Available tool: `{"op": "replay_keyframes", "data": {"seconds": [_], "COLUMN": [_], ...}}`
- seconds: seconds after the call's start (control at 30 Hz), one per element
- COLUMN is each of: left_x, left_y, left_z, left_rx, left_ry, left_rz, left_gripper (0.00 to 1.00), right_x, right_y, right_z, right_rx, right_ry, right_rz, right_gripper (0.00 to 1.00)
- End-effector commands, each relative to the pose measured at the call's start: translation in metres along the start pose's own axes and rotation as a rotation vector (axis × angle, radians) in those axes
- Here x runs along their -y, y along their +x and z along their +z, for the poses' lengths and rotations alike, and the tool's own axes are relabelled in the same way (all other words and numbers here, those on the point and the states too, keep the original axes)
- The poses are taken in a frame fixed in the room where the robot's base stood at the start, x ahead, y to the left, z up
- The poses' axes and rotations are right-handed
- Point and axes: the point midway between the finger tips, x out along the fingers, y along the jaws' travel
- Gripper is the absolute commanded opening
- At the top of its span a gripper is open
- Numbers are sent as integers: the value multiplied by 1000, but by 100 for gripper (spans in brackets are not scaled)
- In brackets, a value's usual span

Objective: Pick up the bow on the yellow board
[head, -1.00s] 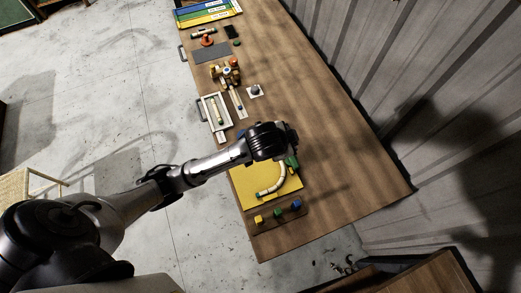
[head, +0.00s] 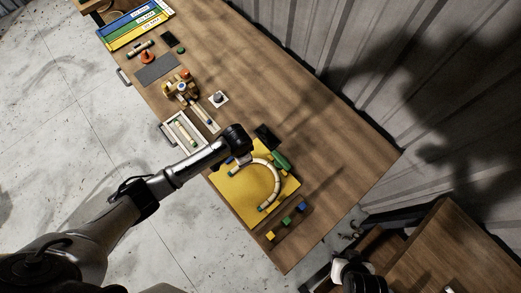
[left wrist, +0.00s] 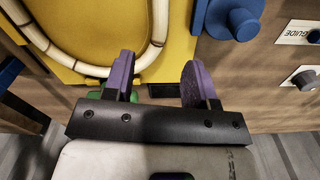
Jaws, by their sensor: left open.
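The bow (head: 277,184), a pale curved rattan piece with darker bands, lies on the yellow board (head: 236,199) in the head view. In the left wrist view the bow (left wrist: 63,62) curves along the upper left over the yellow board (left wrist: 112,20). My left gripper (head: 240,160) is over the board's far edge, near the bow's upper left end. In the left wrist view its purple fingers (left wrist: 160,80) are open, with nothing held between them. The bow passes close to the left finger and its straight end rises in the picture between the fingers; contact cannot be told.
A green cylinder (head: 281,161) and a black block (head: 266,136) stand beside the bow. Small coloured blocks (head: 287,222) sit near the table's front end. A blue peg (left wrist: 236,18) is right of the fingers. The table's right side (head: 325,130) is clear.

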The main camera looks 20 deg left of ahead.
Motion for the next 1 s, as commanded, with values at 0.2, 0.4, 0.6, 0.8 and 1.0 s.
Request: {"op": "replay_keyframes", "data": {"seconds": [0.2, 0.4, 0.6, 0.8, 1.0], "left_x": [0, -1, -2, -1, -2], "left_y": [18, 29, 56, 70, 72], "left_z": [0, -2, -4, -4, -4], "left_rx": [-1, 0, 1, -2, -2], "left_ry": [0, -1, 0, -1, 0], "left_rz": [0, 0, 0, -1, -2], "left_gripper": [52, 52, 52, 52, 52], "right_x": [2, 4, 5, 5, 4], "right_y": [1, 0, -1, 0, 0], "right_z": [-1, -3, -3, -3, -3], "right_rx": [-4, -6, -7, -8, -7], "right_ry": [4, 8, 11, 11, 7], "right_rz": [-5, -9, -12, -12, -9], "right_gripper": [43, 43, 43, 43, 43]}}
